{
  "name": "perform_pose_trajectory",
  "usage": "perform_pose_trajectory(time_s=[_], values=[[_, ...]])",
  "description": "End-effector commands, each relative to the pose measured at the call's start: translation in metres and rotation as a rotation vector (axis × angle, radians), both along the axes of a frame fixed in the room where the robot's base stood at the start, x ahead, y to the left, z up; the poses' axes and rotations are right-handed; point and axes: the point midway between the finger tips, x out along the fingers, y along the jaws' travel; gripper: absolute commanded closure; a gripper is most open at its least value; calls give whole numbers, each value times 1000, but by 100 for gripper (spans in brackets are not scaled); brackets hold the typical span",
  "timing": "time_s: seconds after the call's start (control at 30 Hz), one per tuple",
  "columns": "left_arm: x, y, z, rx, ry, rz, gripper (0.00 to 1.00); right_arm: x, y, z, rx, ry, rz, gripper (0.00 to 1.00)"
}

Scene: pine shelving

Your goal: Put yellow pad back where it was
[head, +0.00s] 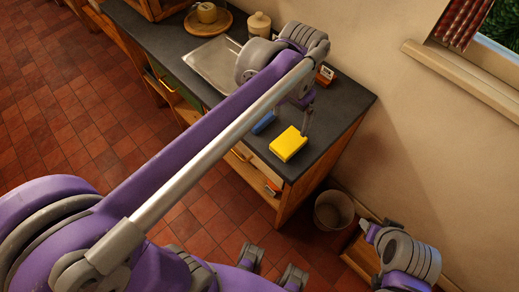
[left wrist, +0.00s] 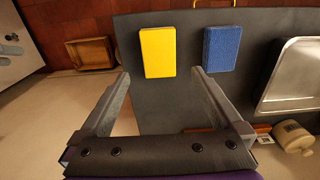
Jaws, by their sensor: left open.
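The yellow pad (head: 288,144) lies flat on the dark countertop near its right end in the head view. In the left wrist view the yellow pad (left wrist: 158,52) lies just beyond and between my fingertips. My left gripper (left wrist: 160,78) is open and empty, with its two fingers spread wider than the pad. In the head view my left gripper (head: 306,122) hangs above the counter beside the pad. A blue pad (left wrist: 220,49) lies to the right of the yellow one, with a gap between.
The dark countertop (head: 345,100) ends just right of the pad. A metal sink or tray (head: 210,66), a lidded jar (head: 259,24) and a small box (head: 325,74) stand farther back. A bin (head: 333,211) and wooden crate (left wrist: 91,53) are on the floor.

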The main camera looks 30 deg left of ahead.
Motion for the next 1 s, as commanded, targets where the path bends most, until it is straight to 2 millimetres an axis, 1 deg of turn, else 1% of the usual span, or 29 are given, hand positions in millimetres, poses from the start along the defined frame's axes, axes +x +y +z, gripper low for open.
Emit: perform_pose_trajectory(time_s=[0.03,0.07,0.17,0.3,0.4,0.5,0.63,1.0], values=[[-11,7,-5,-4,-25,22,0,0,0,0,0,0,0,48],[-18,10,-8,-7,-46,38,0,0,0,0,0,0,0,48],[-47,25,-25,-22,-131,104,0,0,0,0,0,0,0,48],[-88,43,-56,-44,-261,200,0,0,0,0,0,0,0,48],[-112,52,-78,-58,-336,256,0,0,0,0,0,0,0,48],[-128,57,-94,-68,-390,296,0,0,0,0,0,0,0,48],[-137,61,-104,-74,-425,319,0,0,0,0,0,0,0,48],[-137,61,-105,-75,-429,321,0,0,0,0,0,0,0,48]])
